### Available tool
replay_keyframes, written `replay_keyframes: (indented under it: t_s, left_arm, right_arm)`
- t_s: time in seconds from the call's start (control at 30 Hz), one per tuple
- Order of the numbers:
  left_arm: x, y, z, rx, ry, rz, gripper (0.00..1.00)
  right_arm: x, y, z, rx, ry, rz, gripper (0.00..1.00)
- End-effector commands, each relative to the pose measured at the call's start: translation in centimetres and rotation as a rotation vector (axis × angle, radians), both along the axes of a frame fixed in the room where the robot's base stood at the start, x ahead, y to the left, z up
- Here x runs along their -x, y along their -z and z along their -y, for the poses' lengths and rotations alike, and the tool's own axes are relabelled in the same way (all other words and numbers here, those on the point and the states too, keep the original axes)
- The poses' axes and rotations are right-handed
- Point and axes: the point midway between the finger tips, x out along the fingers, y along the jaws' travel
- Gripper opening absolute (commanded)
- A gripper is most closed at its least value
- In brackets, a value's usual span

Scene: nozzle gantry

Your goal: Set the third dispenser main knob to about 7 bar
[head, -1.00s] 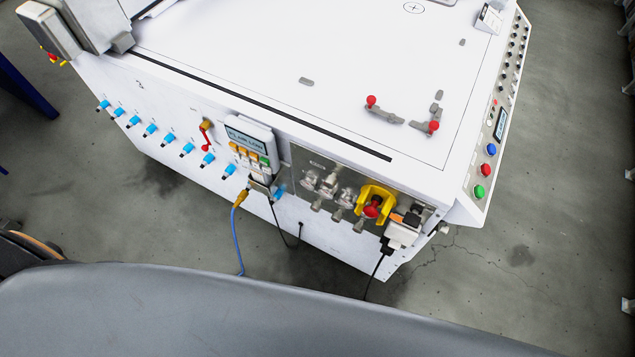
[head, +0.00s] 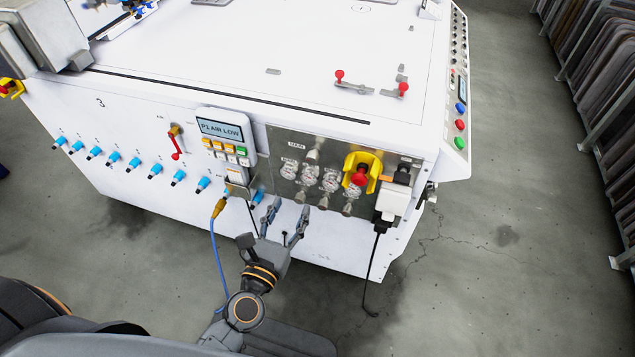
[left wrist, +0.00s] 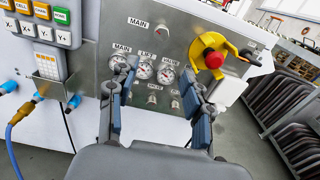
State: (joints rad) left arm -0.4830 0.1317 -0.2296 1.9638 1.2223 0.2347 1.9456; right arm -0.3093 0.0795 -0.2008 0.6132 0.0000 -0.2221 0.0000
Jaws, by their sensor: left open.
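The white machine marked 3 (head: 101,103) carries a metal panel (head: 285,140) with small round gauges above silver knobs. In the left wrist view the gauges are labelled MAIN (left wrist: 118,63), LIFT (left wrist: 144,70) and VALVE (left wrist: 166,76). The needle readings are too small to tell. The knob under the MAIN gauge is hidden behind a finger in that view; a leftmost knob (head: 301,196) shows in the head view. My left gripper (head: 290,206) is open and empty, fingers pointing at the panel's lower part.
A yellow guard with a red knob (head: 359,174) sits right of the gauges. A keypad box reading P1 AIR LOW (head: 220,129) and a blue cable (head: 217,260) are on the left. A white plug (head: 391,203) with a black cable hangs at the right. Racks stand far right.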

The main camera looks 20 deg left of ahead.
Motion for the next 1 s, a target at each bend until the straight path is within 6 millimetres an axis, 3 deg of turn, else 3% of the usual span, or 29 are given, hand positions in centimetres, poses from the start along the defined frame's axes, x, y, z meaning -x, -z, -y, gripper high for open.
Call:
replay_keyframes:
  t_s: [0.17, 0.3, 0.7, 1.0]
  left_arm:
    - [-0.8, -1.4, -0.2, 0.087, -0.012, 0.023, 0.50]
    - [-2.9, -1.6, -0.1, 0.085, -0.012, 0.022, 0.50]
    - [-11.1, -1.4, 0.2, 0.081, -0.011, 0.021, 0.50]
    - [-13.8, -1.2, 0.3, 0.080, -0.010, 0.020, 0.50]
  right_arm:
    - [-1.4, -0.3, -0.1, -0.002, 0.000, 0.023, 0.00]
    - [-2.0, -1.2, -0.1, -0.003, 0.000, 0.033, 0.00]
    - [-1.3, -2.3, 0.0, 0.000, 0.001, 0.019, 0.00]
    - [-1.0, -2.2, 0.0, 0.000, 0.001, 0.015, 0.00]
